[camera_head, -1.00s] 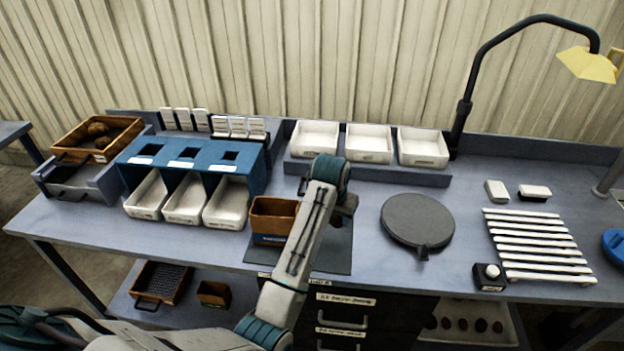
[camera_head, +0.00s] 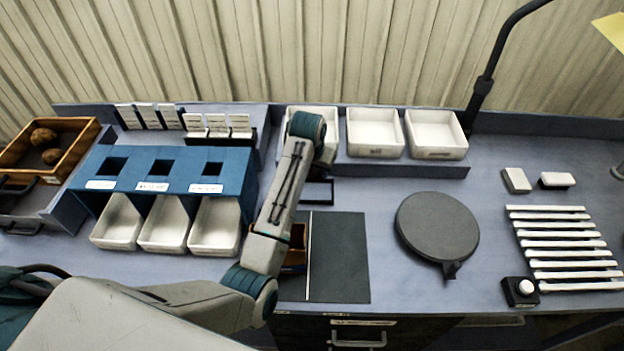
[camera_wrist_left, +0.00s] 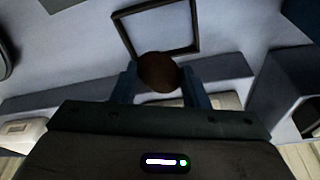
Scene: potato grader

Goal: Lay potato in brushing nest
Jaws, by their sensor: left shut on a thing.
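In the left wrist view a brown potato (camera_wrist_left: 160,72) sits between the two blue fingers of my left gripper (camera_wrist_left: 161,84), which is shut on it. A thin black square frame (camera_wrist_left: 157,50) lies on the bench just beyond the potato in that view. The frame also shows in the head view (camera_head: 317,205), beside my left forearm. There the potato and fingertips are hidden by my own arm. I cannot tell for sure which fixture is the brushing nest. My right gripper is not in view.
A wooden crate (camera_head: 84,157) at the far left holds potatoes (camera_head: 44,136). A blue three-slot housing (camera_head: 222,168) with white bins stands left of my arm, white trays (camera_head: 374,110) behind. A dark mat (camera_head: 338,270), round grey disc (camera_head: 438,225) and white rollers (camera_head: 560,245) lie right.

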